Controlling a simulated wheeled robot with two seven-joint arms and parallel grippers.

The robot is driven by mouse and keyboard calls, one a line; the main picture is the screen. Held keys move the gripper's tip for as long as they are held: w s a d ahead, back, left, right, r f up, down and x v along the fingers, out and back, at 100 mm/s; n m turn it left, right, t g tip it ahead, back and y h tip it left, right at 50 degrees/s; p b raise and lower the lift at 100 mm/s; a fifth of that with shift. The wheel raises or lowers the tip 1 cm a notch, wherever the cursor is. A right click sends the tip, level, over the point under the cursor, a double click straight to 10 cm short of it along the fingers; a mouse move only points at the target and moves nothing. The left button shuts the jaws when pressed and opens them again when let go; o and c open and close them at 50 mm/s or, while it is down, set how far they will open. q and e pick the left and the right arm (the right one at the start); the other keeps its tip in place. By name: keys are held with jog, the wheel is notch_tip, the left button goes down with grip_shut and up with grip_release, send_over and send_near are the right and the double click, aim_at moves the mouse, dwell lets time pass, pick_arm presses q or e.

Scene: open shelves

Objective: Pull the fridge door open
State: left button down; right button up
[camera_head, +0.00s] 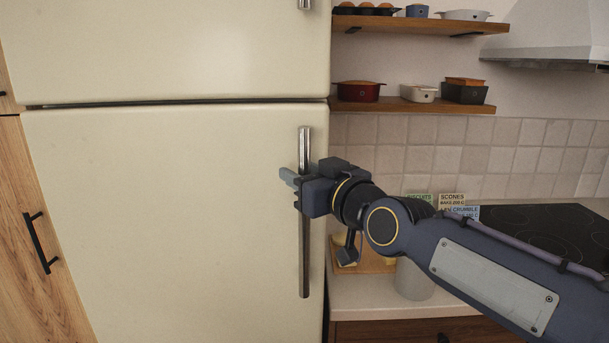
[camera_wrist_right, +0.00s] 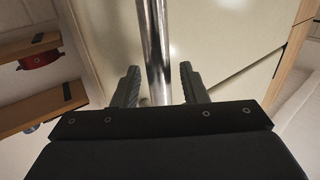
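The cream fridge has a large lower door (camera_head: 160,220), which looks shut, with a long vertical metal handle (camera_head: 304,245) along its right edge. My right gripper (camera_head: 289,178) is at the upper half of this handle. In the right wrist view, the handle (camera_wrist_right: 155,45) runs between the two open fingers (camera_wrist_right: 160,85), with a gap visible on each side. The gripper's body hides part of the handle in the head view. My left gripper is not in view.
An upper fridge door (camera_head: 165,50) sits above a dark seam. A wooden cabinet (camera_head: 40,230) is at left. On the right are wooden shelves (camera_head: 410,106) with dishes, a counter (camera_head: 365,300) and a black hob (camera_head: 550,230).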

grip_shut()
jog(key=shift+s, duration=0.15)
dwell(0.4)
